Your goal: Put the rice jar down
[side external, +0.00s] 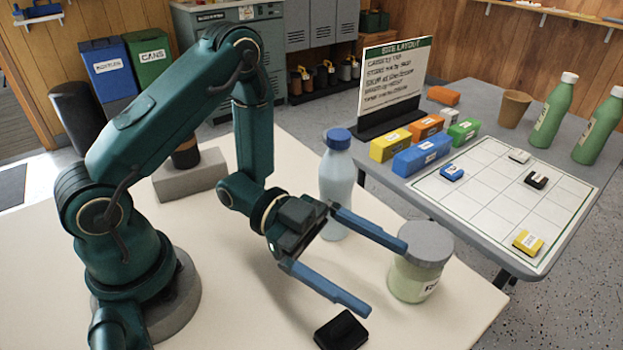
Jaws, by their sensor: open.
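A jar (411,280) with pale contents and a grey lid stands upright on the cream table near its right edge. Its label is partly turned away and I cannot read it. My gripper (388,277) is open, with its two blue fingers spread. The far finger's tip overlaps the left edge of the jar's lid in the picture, and the near finger ends to the left of and in front of the jar. I cannot tell whether either finger touches the jar.
A bottle with a blue cap (337,190) stands behind my gripper. A black block (341,331) lies in front. A grey table (570,170) beyond holds a sign, coloured blocks, a gridded board (480,205), a cup and green bottles. Bare cream tabletop lies left of the black block.

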